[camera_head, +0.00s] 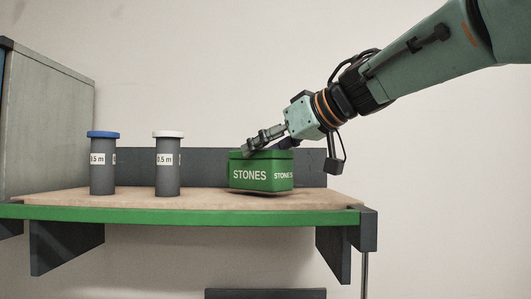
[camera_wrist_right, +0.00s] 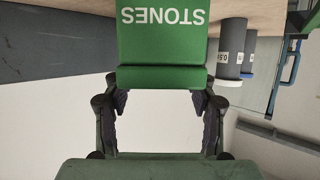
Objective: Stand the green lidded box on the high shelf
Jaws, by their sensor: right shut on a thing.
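The green lidded box (camera_head: 262,174), lettered "STONES", is at the right part of the high shelf (camera_head: 200,216), a tan board with a green front edge. My right gripper (camera_head: 262,143) reaches down from the upper right and is shut on the box at its lid. The box looks level and upright, with a dark shadow under it; I cannot tell whether its underside touches the board. In the right wrist view the box (camera_wrist_right: 162,45) shows upside down beyond the two fingers (camera_wrist_right: 161,101). My left gripper is not in view.
Two grey canisters stand on the shelf to the left, one with a blue lid (camera_head: 103,165) and one with a white lid (camera_head: 168,165). A dark back panel (camera_head: 205,158) runs behind them. A grey cabinet (camera_head: 48,125) stands at the far left. The board between the white-lidded canister and box is clear.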

